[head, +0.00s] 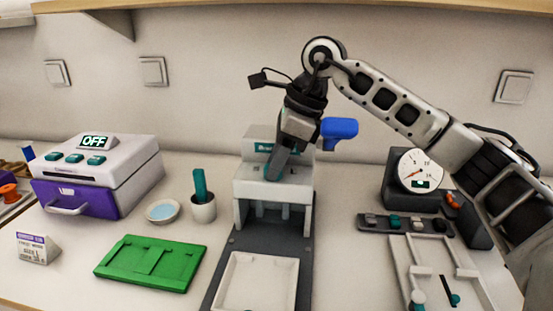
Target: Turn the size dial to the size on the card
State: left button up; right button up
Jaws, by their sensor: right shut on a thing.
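A white card stand with a purple heading, the card (36,248), stands at the front left. Its print is too small to read. A white machine (301,172) with a teal label stands at the middle back. My right gripper (272,178) points down onto the sloping top of this machine. Its jaws are shut on what appears to be the size dial there, which the fingers hide almost wholly. I cannot read its setting. My left gripper is not in view.
A blue knob (339,129) sticks out right of my right gripper. A white and purple box (128,160) reads OFF at the left. A green board (150,263), a dish (162,211) and a round gauge (418,170) stand around.

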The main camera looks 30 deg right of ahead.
jog(key=shift+r+m, duration=0.1)
jog(key=shift+m, duration=0.5)
jog(key=o, duration=1)
jog(key=v, duration=0.5)
jog(key=p+v, duration=0.1)
jog(key=v, duration=0.4)
jog(key=p+v, duration=0.1)
jog(key=v, duration=0.5)
jog(key=shift+s+a, duration=0.25)
jog(key=shift+a, duration=0.05)
